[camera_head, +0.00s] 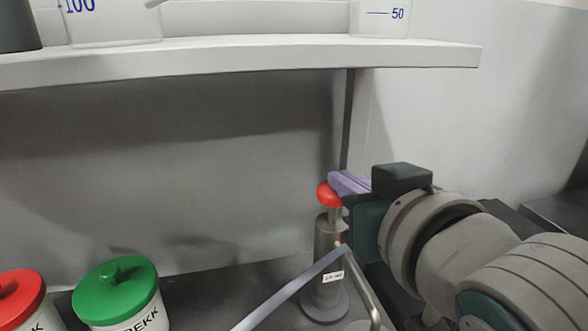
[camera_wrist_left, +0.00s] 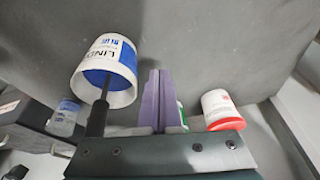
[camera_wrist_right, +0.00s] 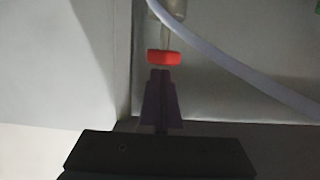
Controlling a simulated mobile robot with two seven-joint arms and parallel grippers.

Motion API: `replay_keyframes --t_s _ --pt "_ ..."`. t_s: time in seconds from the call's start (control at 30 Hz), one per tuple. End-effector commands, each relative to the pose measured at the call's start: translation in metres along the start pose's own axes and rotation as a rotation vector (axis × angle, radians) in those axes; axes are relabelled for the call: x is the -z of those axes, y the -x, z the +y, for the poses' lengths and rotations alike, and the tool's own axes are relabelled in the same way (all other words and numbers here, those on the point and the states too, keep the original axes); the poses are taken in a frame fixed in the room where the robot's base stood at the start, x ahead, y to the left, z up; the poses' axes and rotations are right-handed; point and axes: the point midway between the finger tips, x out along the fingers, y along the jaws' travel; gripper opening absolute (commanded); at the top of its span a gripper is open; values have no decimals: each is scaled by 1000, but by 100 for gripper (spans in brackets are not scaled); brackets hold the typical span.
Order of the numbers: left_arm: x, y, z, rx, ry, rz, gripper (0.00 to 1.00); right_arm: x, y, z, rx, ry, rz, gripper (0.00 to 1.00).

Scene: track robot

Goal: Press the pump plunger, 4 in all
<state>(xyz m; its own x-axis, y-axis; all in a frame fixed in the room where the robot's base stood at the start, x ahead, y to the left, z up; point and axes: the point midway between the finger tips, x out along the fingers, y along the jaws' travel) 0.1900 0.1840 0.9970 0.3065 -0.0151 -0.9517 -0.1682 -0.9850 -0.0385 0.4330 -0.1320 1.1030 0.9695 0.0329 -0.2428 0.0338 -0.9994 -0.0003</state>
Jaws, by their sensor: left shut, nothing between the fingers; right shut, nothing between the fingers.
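The pump (camera_head: 325,238) stands upright on the bench, a grey cylinder on a round base with a small label. Its plunger has a red knob (camera_head: 327,194) on top, raised on a thin rod above the body. My right gripper (camera_head: 340,180) is shut, its purple fingers at the knob's upper right. In the right wrist view the red knob (camera_wrist_right: 164,57) lies just past the fingertips (camera_wrist_right: 161,72); contact is not clear. My left gripper (camera_wrist_left: 154,72) is shut and empty in its own wrist view, and is outside the head view.
A pale tube (camera_head: 290,288) crosses in front of the pump. A green-lidded jar (camera_head: 117,290) and a red-lidded jar (camera_head: 18,298) stand at left. A shelf (camera_head: 240,55) hangs above. A white-and-blue container (camera_wrist_left: 104,68) is near my left gripper.

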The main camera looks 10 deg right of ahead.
Motion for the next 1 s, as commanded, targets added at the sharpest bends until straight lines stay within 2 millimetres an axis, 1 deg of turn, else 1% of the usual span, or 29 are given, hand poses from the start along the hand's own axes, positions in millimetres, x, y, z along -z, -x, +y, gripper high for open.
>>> replay_keyframes --t_s 0.1,0.3,0.63,0.73,0.83,1.0 --pt "-1 -3 1 -1 1 0 0 -5 -1 0 0 0 -1 0" --pt "-6 -19 3 -5 7 1 0 -32 -8 0 0 -1 -3 0" --pt "-5 -16 3 -8 10 1 0 -31 -8 0 0 0 -5 0" --pt "-3 -12 3 -8 9 1 0 -27 -7 0 0 0 -5 0" --pt "0 0 2 -7 9 1 0 -14 -6 2 0 0 -4 0" --pt "11 33 0 -5 6 0 0 20 -6 6 0 1 0 0"
